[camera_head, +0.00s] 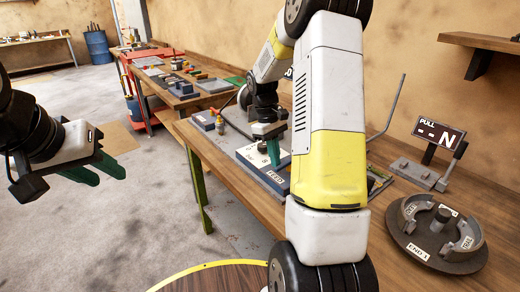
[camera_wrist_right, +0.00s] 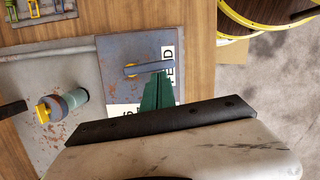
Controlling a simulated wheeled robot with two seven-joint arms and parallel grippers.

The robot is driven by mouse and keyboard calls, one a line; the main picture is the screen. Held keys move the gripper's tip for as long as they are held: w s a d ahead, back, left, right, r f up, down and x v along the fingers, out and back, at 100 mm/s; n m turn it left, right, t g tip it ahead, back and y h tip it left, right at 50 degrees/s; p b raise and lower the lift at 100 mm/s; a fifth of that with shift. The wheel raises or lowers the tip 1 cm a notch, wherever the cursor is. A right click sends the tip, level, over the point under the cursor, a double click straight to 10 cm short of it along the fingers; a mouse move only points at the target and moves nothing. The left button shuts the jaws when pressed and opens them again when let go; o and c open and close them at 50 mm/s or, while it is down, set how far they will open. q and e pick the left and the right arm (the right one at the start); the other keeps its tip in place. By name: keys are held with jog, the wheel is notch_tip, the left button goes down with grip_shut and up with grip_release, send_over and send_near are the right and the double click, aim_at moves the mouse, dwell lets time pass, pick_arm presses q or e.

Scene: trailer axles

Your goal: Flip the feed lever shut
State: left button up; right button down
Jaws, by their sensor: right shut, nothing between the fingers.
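The feed unit is a blue-grey box with a white FEED label (camera_head: 275,177), on the wooden bench. My right gripper (camera_head: 274,158) points down at the unit, shut and empty. In the wrist view its green fingertips (camera_wrist_right: 161,76) are right beside the lever's right end; I cannot tell whether they touch it. They partly cover the label. My left gripper (camera_head: 90,172) hangs over the floor at left, fingers apart and empty.
A teal knob with a yellow tip (camera_wrist_right: 70,103) sits on the grey plate beside the feed unit. A PULL sign stand (camera_head: 437,140) and a round drum part (camera_head: 435,235) stand on the bench at right. Another bench with tools is behind.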

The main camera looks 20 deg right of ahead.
jog(key=s+n, duration=0.1)
jog(key=n, duration=0.1)
jog(key=s+n, duration=0.1)
jog(key=n, duration=0.1)
jog(key=shift+d+t+h, duration=0.1)
jog(key=shift+t+h, duration=0.2)
jog(key=shift+h, duration=0.1)
jog(key=n, duration=0.1)
jog(key=s+n, duration=0.1)
jog(key=n, duration=0.1)
jog(key=d+n+t, duration=0.1)
jog(key=shift+s+n, duration=0.4)
jog(key=n, duration=0.1)
jog(key=s+d+n, duration=0.1)
jog(key=n, duration=0.1)
jog(key=shift+d+t+h, duration=0.1)
jog(key=shift+t+h, duration=0.2)
jog(key=shift+t, duration=0.1)
jog(key=n, duration=0.1)
jog(key=d+n, duration=0.1)
jog(key=n, duration=0.1)
jog(key=shift+s+d+t, duration=0.1)
jog(key=shift+s+t, duration=0.2)
jog(key=shift+d+n, duration=0.15)
jog(key=shift+n, duration=0.15)
jog(key=shift+d, duration=0.2)
